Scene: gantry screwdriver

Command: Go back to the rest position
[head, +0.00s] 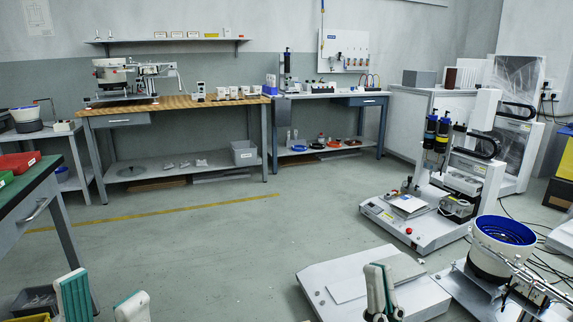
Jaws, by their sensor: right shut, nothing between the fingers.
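My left gripper (103,300) shows at the bottom left. Its two green-and-white fingers stand apart with nothing visible between them, and the rest of it is cut off by the frame edge. My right gripper (380,292) shows at the bottom, right of centre. Its fingers are together and hold nothing. It is in front of a low white base plate (325,280). The gantry screwdriver (438,130) stands at the right on a white base, with a red button (408,231) at its front.
A blue-lined feeder bowl (503,232) is at the lower right, with cables on the floor behind. A green-topped table (25,190) is at the left edge. A wooden workbench (180,103) stands along the back wall. The middle floor (230,240) is clear.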

